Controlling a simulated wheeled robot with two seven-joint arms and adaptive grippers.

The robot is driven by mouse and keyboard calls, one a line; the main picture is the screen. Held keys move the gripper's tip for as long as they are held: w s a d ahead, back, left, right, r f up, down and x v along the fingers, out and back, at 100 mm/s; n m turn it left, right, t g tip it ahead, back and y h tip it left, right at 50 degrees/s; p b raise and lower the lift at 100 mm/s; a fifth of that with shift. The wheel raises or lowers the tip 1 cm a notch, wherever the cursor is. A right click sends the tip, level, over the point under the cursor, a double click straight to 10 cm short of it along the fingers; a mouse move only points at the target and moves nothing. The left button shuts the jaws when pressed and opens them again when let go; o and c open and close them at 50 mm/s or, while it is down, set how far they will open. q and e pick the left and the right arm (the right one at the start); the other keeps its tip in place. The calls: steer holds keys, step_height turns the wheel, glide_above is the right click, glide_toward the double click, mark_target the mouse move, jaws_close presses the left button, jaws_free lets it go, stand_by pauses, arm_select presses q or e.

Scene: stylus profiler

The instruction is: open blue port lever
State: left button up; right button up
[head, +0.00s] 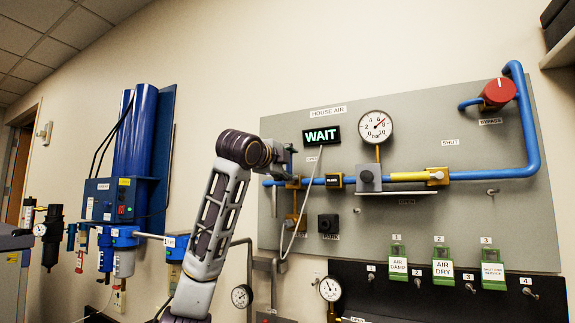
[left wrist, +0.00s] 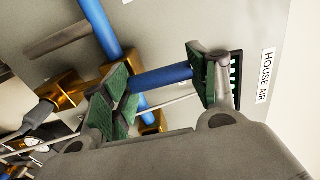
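The blue lever handle (left wrist: 160,78) shows in the left wrist view as a short blue bar beside the brass valve on the blue pipe (left wrist: 101,28). My left gripper (left wrist: 165,88) is open, its green-padded fingers apart, with the bar across the gap between them. I cannot tell whether either finger touches it. The lever is not clearly seen there. My right gripper is not in view.
The grey panel (head: 455,85) carries a dial gauge (head: 376,126), a red bypass knob (head: 497,92) and a yellow handle (head: 408,176). A thin grey cable (head: 309,195) hangs close to my gripper. Green tags (head: 441,257) hang below. Blue cylinders (head: 137,130) stand left.

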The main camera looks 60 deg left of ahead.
arm_select(q)
steer(key=o, duration=0.3)
steer(key=shift+w+d, duration=0.1)
steer(key=shift+o, duration=0.2)
steer(key=v, duration=1.2)
